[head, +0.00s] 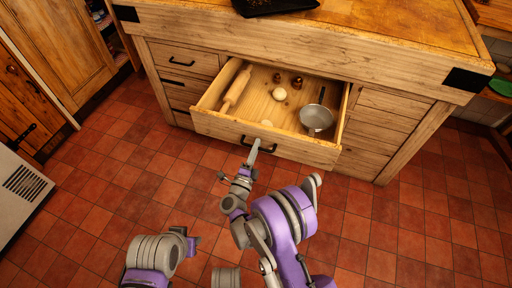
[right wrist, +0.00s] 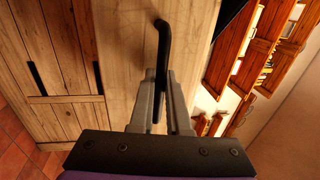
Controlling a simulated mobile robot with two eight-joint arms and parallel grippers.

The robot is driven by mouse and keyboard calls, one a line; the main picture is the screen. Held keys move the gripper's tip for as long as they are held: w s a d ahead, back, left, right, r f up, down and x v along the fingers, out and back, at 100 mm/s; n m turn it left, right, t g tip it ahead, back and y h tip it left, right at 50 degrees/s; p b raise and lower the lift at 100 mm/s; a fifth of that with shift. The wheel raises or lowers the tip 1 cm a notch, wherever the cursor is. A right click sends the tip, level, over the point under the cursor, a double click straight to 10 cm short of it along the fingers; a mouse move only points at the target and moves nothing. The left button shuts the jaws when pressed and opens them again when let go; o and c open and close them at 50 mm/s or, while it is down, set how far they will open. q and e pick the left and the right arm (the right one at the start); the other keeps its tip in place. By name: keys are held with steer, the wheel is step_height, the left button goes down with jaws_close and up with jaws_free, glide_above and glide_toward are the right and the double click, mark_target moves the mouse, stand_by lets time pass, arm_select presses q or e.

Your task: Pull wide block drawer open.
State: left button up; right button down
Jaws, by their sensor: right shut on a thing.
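The wide wooden block drawer (head: 290,148) stands pulled out from under the butcher block, its inside showing. Its black bar handle (head: 240,142) is on the front panel. My right gripper (head: 254,150) is at this handle, partly covering it. In the right wrist view the two grey fingers (right wrist: 160,90) are closed around the dark handle (right wrist: 163,45), against the pale wood of the drawer front (right wrist: 125,60).
In the drawer lie a rolling pin (head: 236,89), a metal pan (head: 316,118), a pale round thing (head: 279,94) and small brown items (head: 297,82). A black tray (head: 275,5) lies on the block top (head: 360,25). The red tile floor before the drawer is clear except for my arms.

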steer(key=shift+a, duration=0.1)
steer(key=c, duration=1.2)
jaws_free()
steer(key=shift+o, duration=0.2)
steer(key=p+v, duration=0.1)
steer(key=v, duration=0.9)
steer(key=shift+s, duration=0.4)
steer(key=shift+a, duration=0.1)
